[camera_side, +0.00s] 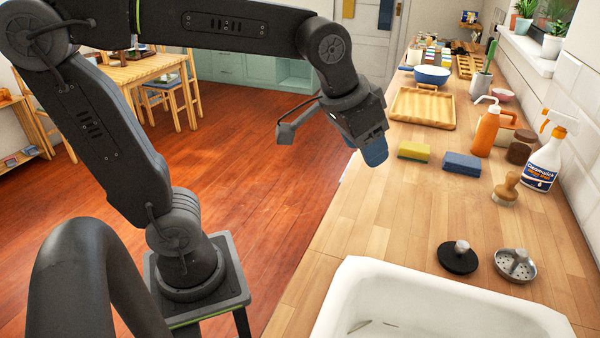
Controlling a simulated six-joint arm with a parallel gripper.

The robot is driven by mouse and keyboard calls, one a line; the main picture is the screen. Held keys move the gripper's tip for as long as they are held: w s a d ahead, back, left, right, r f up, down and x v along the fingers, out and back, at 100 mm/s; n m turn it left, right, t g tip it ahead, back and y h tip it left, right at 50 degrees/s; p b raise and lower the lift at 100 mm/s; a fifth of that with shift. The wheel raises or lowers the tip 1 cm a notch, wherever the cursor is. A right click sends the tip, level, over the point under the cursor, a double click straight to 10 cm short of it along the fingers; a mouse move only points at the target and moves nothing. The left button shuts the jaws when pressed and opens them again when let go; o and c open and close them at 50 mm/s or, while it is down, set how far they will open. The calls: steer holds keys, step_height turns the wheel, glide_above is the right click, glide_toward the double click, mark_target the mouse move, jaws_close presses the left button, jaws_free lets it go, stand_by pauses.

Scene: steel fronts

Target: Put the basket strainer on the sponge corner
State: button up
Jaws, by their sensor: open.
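The basket strainer (515,265) is a round metal cup with holes and a central knob. It stands on the wooden counter at the lower right, behind the sink. My gripper (374,152) is open, with a blue fingertip showing. It hangs above the counter's left edge, left of the sponges and far from the strainer. Its other finger is hidden.
A black stopper (458,257) lies left of the strainer, behind the white sink (440,310). A wooden brush (505,190), spray bottle (549,152), orange bottle (486,132) and brown jar (520,147) stand along the right. A wooden tray (422,107) lies behind the sponges. The counter's middle is clear.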

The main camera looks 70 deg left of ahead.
steer(key=s+a+f, duration=0.2)
steer(key=s+f, duration=0.2)
steer(key=s, duration=0.6)
steer(key=shift+a+f, duration=0.25)
steer(key=shift+f, duration=0.15)
